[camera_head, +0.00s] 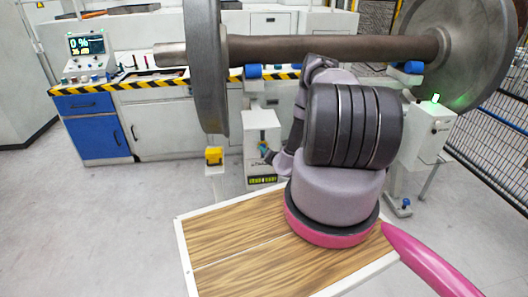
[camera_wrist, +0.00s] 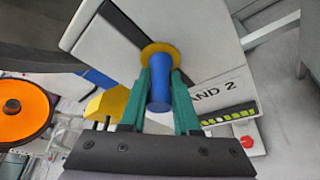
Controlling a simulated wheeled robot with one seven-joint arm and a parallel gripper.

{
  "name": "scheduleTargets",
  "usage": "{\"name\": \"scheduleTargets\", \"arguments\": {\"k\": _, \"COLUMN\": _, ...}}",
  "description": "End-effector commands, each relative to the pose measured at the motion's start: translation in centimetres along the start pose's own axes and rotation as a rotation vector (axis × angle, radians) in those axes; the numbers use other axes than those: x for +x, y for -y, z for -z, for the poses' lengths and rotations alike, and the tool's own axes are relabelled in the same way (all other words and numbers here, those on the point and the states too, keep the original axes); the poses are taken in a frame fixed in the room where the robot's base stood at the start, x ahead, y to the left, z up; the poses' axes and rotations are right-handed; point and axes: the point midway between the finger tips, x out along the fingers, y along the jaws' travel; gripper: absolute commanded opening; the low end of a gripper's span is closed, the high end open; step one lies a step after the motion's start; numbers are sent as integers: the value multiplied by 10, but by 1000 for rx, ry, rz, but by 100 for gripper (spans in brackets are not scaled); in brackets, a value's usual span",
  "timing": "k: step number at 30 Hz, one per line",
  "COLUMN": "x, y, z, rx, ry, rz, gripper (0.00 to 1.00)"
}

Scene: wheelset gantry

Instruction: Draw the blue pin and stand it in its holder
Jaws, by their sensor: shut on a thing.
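The blue pin (camera_wrist: 160,92) points toward the camera in the wrist view, with a gold collar (camera_wrist: 150,50) at its far end against the white face of the stand (camera_wrist: 103,40) marked "AND 2". My gripper (camera_wrist: 160,76) is shut on the pin, one green finger on each side. The pin's far end is hidden behind the collar, so I cannot tell how deep it sits in the stand. In the head view my gripper (camera_head: 266,151) is small and at the front of the white stand (camera_head: 257,118). A yellow block (camera_head: 214,156), perhaps the holder, is on a post left of it.
A large wheelset (camera_head: 330,48) rests above on blue rollers (camera_head: 253,71). The console with its screen (camera_head: 86,44) and blue cabinet (camera_head: 92,128) stand at the left. A wire fence (camera_head: 495,140) is at the right. The grey floor at the left is clear.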

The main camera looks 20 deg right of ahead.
Motion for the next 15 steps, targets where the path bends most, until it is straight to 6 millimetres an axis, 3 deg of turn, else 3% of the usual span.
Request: {"name": "scheduleTargets", "arguments": {"k": 15, "x": -24, "y": 0, "z": 10, "rx": 0, "ry": -1, "rz": 1, "gripper": 0}}
